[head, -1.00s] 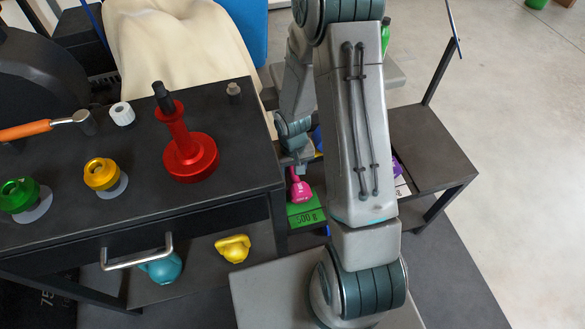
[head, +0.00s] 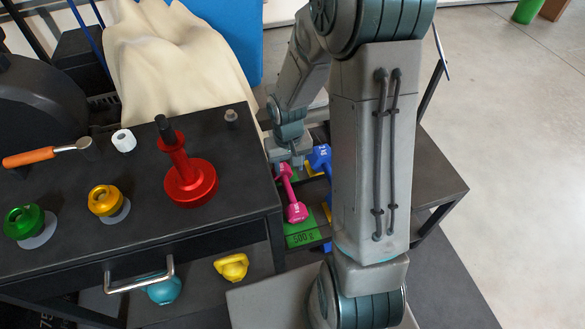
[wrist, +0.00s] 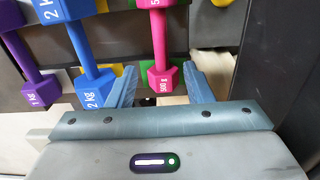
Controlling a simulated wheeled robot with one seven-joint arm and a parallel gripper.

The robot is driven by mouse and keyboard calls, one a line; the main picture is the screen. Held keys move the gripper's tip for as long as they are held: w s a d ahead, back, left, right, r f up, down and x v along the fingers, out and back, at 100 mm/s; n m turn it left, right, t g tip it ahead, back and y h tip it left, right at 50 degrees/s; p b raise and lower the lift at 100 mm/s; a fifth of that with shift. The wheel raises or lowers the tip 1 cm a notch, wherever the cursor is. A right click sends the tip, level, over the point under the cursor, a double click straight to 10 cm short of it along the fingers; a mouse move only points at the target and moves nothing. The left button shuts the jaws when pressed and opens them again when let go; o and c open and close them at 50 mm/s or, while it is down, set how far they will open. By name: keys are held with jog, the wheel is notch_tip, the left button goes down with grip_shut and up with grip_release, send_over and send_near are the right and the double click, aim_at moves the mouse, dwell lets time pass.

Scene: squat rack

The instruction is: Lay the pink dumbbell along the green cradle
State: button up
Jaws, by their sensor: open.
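The pink dumbbell (head: 290,192) lies lengthwise over the green cradle (head: 302,238), which is marked 500 g, in the head view. It appears to rest on it, though its far end is partly hidden by my gripper. My gripper (head: 287,160) is just above the dumbbell's far end. In the wrist view the pink dumbbell (wrist: 161,55) shows beyond the open fingers (wrist: 161,85), with its near head roughly between the tips. Bits of the green cradle (wrist: 178,66) show beside it. I see no finger closed on the dumbbell.
A blue dumbbell (head: 320,158) lies close to the right, and a purple one (wrist: 28,65) is beyond it in the wrist view. The black table (head: 150,215) with a red stand (head: 190,182) is close on the left. Yellow and teal kettlebells sit below.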

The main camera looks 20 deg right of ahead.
jog(key=s+r+t, duration=0.1)
jog(key=s+r, duration=1.2)
jog(key=r, duration=0.5)
jog(key=shift+s+r+t, duration=0.15)
jog(key=shift+s+t, duration=0.25)
jog(key=shift+d, duration=0.1)
notch_tip(320, 180, up, 15)
jog(key=t+p, duration=0.1)
jog(key=p, duration=1.2)
